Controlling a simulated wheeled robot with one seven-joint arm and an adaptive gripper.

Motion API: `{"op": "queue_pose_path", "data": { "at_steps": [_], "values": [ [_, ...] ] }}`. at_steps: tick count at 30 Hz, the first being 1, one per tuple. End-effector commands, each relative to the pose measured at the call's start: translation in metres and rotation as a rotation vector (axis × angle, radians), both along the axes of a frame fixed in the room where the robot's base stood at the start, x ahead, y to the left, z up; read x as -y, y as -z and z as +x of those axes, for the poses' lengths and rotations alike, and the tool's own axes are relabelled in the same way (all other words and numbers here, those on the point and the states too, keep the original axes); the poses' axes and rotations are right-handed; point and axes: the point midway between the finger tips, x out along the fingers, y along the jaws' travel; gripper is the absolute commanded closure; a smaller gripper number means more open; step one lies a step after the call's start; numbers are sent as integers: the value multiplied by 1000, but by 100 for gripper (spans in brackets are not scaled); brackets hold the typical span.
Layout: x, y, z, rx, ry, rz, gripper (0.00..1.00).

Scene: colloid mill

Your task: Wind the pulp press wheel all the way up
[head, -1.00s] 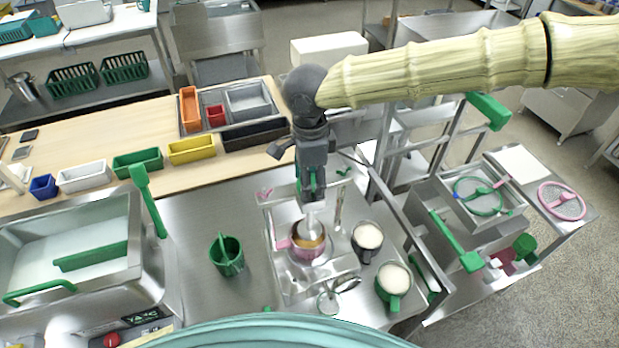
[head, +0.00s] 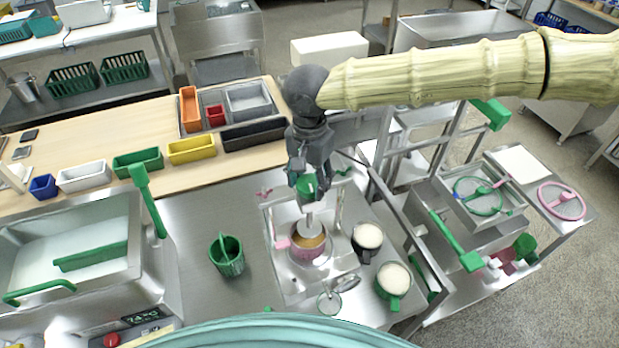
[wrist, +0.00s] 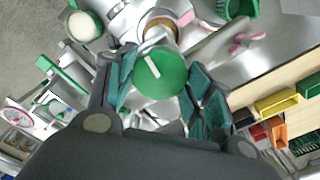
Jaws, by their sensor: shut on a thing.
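The pulp press wheel, a green round knob (head: 307,185), sits on top of the press, and in the wrist view it is a green disc with a white mark (wrist: 165,78). My gripper (head: 305,192) comes down from above and is shut around it, with a teal-padded finger on each side. Below the wheel, a pale stem and plate (head: 308,231) hang over a pink pot (head: 308,252) with brown contents. The pot stands inside the steel press frame (head: 345,268). My fingers partly hide the wheel in the head view.
Two mugs with pale contents, one dark (head: 367,240) and one green (head: 393,284), stand right of the press. A green cup (head: 227,256) stands left. A steel rail (head: 395,215) runs close on the right. Bare steel counter lies at the left.

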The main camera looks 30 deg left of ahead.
Motion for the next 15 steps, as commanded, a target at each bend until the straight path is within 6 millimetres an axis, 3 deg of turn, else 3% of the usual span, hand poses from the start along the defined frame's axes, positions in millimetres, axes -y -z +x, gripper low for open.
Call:
{"op": "queue_pose_path", "data": {
  "at_steps": [15],
  "values": [
    [0,0,0,1,-76,0,72]
  ]
}}
